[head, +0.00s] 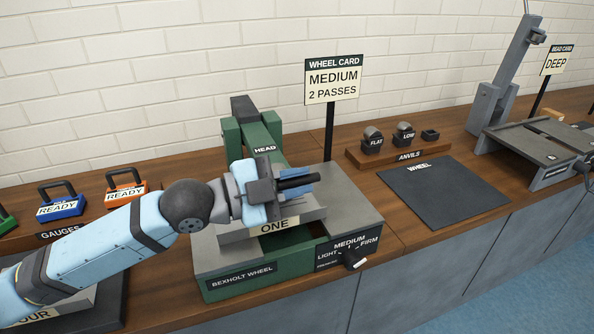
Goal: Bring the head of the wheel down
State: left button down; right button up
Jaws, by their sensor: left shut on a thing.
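The Bexholt wheel (216,286) is a green and grey machine on the wooden bench. Its green head (272,157), labelled HEAD, runs forward from the green post at the back. My left gripper (298,182) is at the front of the head, shut on a dark bar (297,183) that looks like the head's handle. The gripper and wrist hide the head's front end and the gap below it. A grey plate marked ONE (240,235) lies under the gripper. My right gripper is not in view.
A wheel card (332,81) reads MEDIUM, 2 PASSES. A black knob (355,260) sits on the front panel. Anvils (404,134) stand on a rack behind the empty dark WHEEL mat (442,193). Gauges (127,186) are at left; another grey machine (540,145) is at right.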

pick_arm(q)
jog(key=shift+f, duration=0.35)
jog(key=shift+s+f, duration=0.1)
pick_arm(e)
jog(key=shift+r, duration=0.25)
pick_arm(q)
jog(key=shift+f, duration=0.15)
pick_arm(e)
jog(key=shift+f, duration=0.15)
pick_arm(q)
jog(key=c, duration=1.1)
grip_release()
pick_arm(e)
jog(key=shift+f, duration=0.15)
pick_arm(q)
jog(key=shift+r, duration=0.2)
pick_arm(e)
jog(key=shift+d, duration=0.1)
pick_arm(q)
jog(key=shift+s+a, duration=0.1)
jog(key=shift+a, duration=0.35)
jog(key=v, duration=1.3)
